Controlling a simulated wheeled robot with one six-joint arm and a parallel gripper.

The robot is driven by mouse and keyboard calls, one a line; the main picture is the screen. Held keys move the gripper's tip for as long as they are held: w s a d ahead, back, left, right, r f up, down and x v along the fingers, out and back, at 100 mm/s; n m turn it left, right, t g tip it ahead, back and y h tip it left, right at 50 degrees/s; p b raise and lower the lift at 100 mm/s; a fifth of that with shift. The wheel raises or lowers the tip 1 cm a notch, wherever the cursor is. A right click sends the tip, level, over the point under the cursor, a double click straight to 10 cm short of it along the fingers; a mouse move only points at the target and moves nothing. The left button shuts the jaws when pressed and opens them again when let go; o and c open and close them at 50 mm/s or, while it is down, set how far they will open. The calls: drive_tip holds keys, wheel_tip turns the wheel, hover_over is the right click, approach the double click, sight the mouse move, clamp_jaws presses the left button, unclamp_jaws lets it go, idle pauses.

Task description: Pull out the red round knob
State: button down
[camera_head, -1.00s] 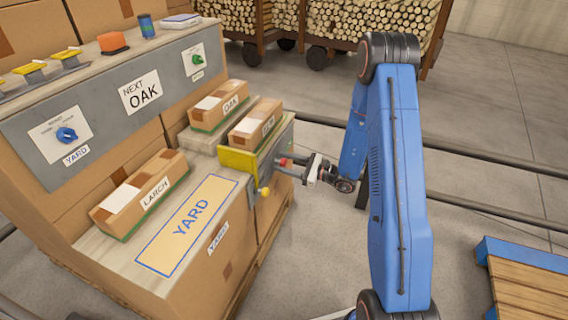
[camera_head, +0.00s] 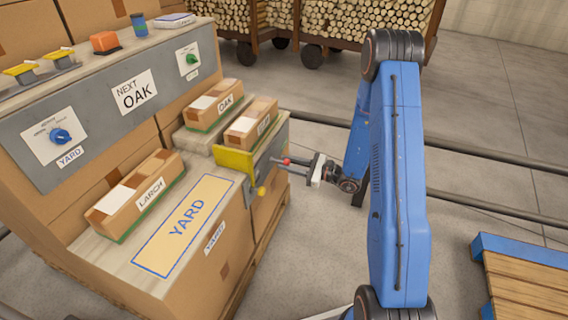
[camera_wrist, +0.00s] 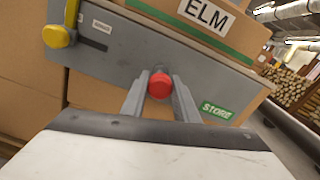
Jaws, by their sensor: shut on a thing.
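The red round knob (camera_wrist: 160,84) is on the grey side panel (camera_wrist: 130,52), just below the box labelled ELM, in the wrist view. In the head view the red knob (camera_head: 286,161) shows small at the panel's right side. My gripper (camera_wrist: 159,92) has its two fingers on either side of the red knob and is shut on it. In the head view my gripper (camera_head: 293,165) reaches the knob from the right. How far the knob stands out from the panel is hard to tell.
A yellow knob (camera_wrist: 56,36) sits by a slot on the same panel, left of the red knob. A green STORE label (camera_wrist: 216,110) is to the right. Boxes labelled LARCH (camera_head: 135,195), OAK (camera_head: 214,105) and ELM (camera_head: 250,121) lie on the bench. Open floor lies right of the bench.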

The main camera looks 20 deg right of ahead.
drive_tip(key=shift+s, duration=0.1)
drive_tip(key=c, duration=1.4)
unclamp_jaws()
drive_tip(key=shift+d, duration=0.2)
drive_tip(key=v, duration=1.7)
drive_tip(key=shift+s+d, duration=0.15)
drive_tip(key=shift+s, duration=0.05)
